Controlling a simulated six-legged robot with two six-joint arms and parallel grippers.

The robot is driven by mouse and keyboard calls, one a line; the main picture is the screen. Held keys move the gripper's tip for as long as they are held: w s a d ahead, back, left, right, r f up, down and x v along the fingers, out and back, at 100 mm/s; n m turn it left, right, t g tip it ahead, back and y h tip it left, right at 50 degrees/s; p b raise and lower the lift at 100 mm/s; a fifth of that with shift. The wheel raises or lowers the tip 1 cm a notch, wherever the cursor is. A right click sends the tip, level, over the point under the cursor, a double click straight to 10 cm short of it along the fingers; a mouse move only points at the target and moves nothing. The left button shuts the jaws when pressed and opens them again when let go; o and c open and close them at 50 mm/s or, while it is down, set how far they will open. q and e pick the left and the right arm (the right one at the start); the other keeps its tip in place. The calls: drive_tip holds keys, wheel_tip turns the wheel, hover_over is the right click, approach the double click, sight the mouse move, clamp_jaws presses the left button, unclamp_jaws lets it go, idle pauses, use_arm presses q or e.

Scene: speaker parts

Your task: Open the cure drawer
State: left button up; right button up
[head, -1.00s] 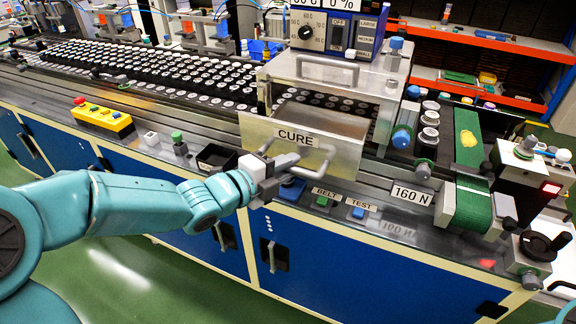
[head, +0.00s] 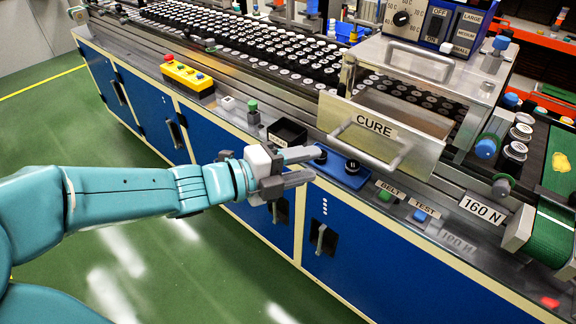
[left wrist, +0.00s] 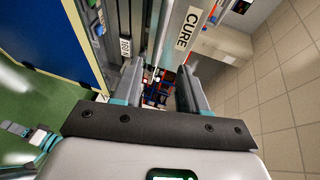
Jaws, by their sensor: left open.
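The cure drawer (head: 415,155) is a metal drawer with a CURE label on its front and a bar handle (head: 368,142). It stands out from the metal box, and its open top shows dark space behind the front. The CURE front (left wrist: 188,28) also shows near the top of the left wrist view. My left gripper (head: 316,164) is open, with its two fingers pointing right. It is left of the handle, apart from it, and nothing shows between its fingers. The left wrist view also shows the fingers spread (left wrist: 160,88). My right gripper is not in view.
A blue tray (head: 352,182) lies by the fingertips, below the drawer. A black bin (head: 288,132), BELT (head: 389,188) and TEST (head: 424,212) labels with buttons, and a yellow button box (head: 187,77) line the bench edge. The floor in front is clear.

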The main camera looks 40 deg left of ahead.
use_arm(q)
drive_tip(key=shift+v, duration=1.7)
drive_tip(key=w+d+f+n+g+h, duration=0.15)
drive_tip(key=d+f, duration=0.25)
drive_tip(key=f, duration=0.4)
drive_tip(key=w+d+f+n+g, duration=0.1)
drive_tip(key=d+f+n+g, duration=0.2)
drive_tip(key=d+f, duration=0.3)
drive_tip(key=w+d+f+n+g+h, duration=0.1)
drive_tip(key=w+d+f+n+g, duration=0.15)
drive_tip(key=f, duration=0.65)
drive_tip(key=s+d+f+n+g+y, duration=0.1)
drive_tip(key=s+f+n+g+y, duration=0.1)
drive_tip(key=s+f+n, duration=0.5)
drive_tip(key=s+d+f+n+g+y, duration=0.1)
drive_tip(key=s+f+n+g+y, duration=0.2)
drive_tip(key=s+f+n+g, duration=0.2)
wheel_tip(320, 180, down, 8)
drive_tip(key=s+n, duration=0.3)
drive_tip(key=n, duration=0.2)
drive_tip(key=shift+r, duration=0.15)
